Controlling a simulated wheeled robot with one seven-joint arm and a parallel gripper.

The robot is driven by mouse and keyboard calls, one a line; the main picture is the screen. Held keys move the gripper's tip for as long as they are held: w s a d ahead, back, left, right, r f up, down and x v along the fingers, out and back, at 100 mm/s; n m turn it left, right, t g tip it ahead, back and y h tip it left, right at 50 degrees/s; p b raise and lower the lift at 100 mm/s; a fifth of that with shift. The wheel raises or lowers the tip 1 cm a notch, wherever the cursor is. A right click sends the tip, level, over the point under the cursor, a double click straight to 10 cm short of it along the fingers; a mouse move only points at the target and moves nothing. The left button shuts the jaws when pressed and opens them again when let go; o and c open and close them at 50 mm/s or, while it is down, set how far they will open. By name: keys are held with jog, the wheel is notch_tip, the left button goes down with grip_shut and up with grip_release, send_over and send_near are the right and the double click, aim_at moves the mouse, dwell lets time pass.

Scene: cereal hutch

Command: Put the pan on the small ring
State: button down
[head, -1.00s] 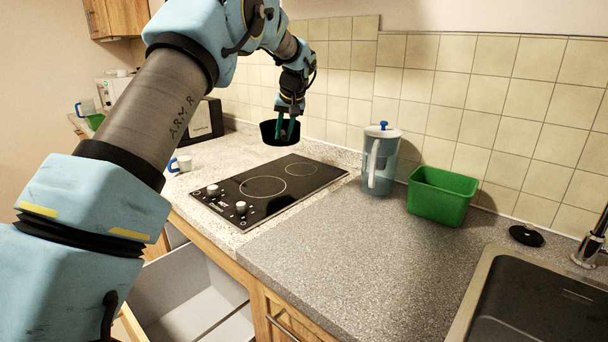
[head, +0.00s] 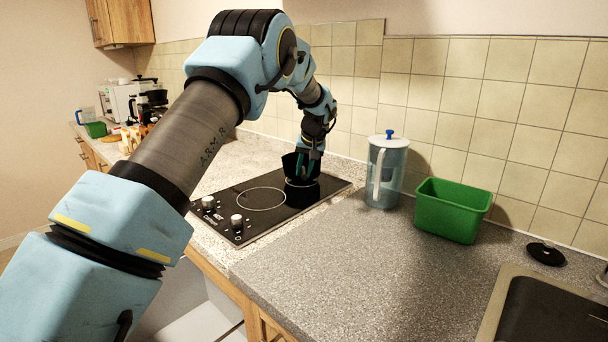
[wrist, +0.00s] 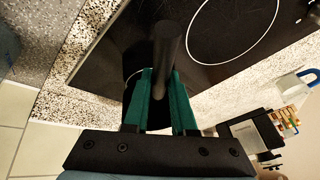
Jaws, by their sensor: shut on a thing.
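The black pan (head: 293,163) is in my gripper, over the right rear of the black hob (head: 240,222) in the head view. A dark patch below it looks like its reflection in the glass. The small ring is mostly hidden by the pan and this patch; a thin pale arc shows there. I cannot tell whether the pan touches the glass. My gripper (head: 307,172) points down with its teal fingers shut on the pan's handle. In the wrist view the dark handle (wrist: 168,46) stands out between the fingers (wrist: 160,98), and the large ring (wrist: 187,32) lies beside it, empty.
Two knobs (head: 236,221) stand on the hob's front left. The grey counter in front is clear. Several items crowd the far left counter.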

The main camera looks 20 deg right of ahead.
jog(key=shift+f, duration=1)
jog(key=c, duration=1.2)
grip_release()
jog(key=shift+f, duration=0.2)
jog(key=o, duration=0.5)
jog(key=shift+c, duration=0.2)
jog(key=shift+r, duration=0.1)
jog(key=b+v, duration=0.3)
jog(key=v, duration=0.9)
